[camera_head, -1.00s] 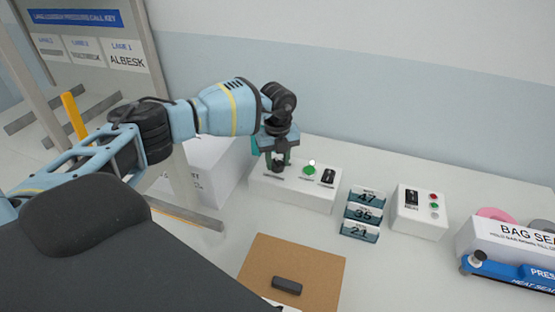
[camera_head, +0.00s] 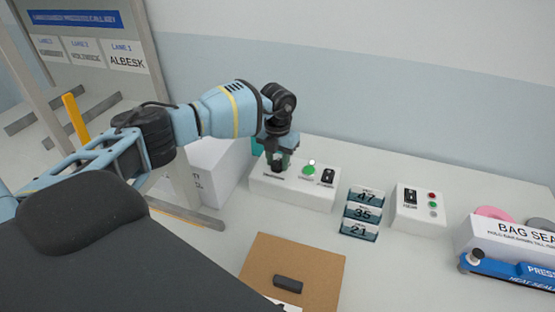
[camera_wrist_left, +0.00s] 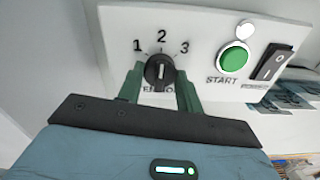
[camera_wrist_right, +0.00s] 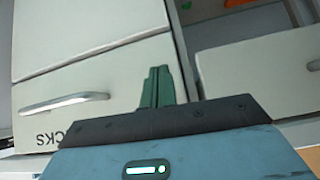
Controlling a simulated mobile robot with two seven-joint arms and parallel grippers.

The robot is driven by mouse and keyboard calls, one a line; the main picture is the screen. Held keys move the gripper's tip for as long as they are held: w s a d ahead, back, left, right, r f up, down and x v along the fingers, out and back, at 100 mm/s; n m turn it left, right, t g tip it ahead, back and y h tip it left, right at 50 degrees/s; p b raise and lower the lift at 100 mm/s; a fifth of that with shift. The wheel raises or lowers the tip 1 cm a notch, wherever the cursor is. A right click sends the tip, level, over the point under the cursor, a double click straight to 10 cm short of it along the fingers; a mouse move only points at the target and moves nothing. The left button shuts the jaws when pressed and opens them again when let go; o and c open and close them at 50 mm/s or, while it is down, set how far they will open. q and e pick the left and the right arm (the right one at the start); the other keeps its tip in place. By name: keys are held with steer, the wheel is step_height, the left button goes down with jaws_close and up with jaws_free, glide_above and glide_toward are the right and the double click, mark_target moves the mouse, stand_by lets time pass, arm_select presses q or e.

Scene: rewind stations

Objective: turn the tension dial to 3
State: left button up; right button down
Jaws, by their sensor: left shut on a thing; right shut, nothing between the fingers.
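The tension dial (camera_wrist_left: 160,70) is a black round knob on a white control box (camera_head: 310,192). The numbers 1, 2 and 3 are printed in an arc above it in the left wrist view. Its pale pointer mark seems to face roughly toward 2. The dial also shows small in the head view (camera_head: 277,168). My left gripper (camera_head: 277,162) has its green fingers on both sides of the dial and is shut on it; it also shows in the left wrist view (camera_wrist_left: 160,82). My right gripper (camera_wrist_right: 158,88) is shut and empty in front of pale drawers.
A green START button (camera_wrist_left: 234,58) and a black rocker switch (camera_wrist_left: 272,62) sit right of the dial. Numbered tags (camera_head: 362,213), another button box (camera_head: 420,208) and a bag sealer (camera_head: 510,245) stand farther right. A brown board (camera_head: 305,265) holds a dark block (camera_head: 288,284).

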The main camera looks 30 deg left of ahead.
mark_target(278, 161)
arm_select(q)
steer(key=m, duration=0.4)
steer(key=shift+m, duration=0.3)
steer(key=shift+m+b, duration=0.45)
steer(key=shift+m, duration=1.35)
steer(key=shift+r, duration=0.1)
steer(key=o, duration=1)
steer(key=shift+r, duration=3.9)
steer(key=shift+f, duration=0.1)
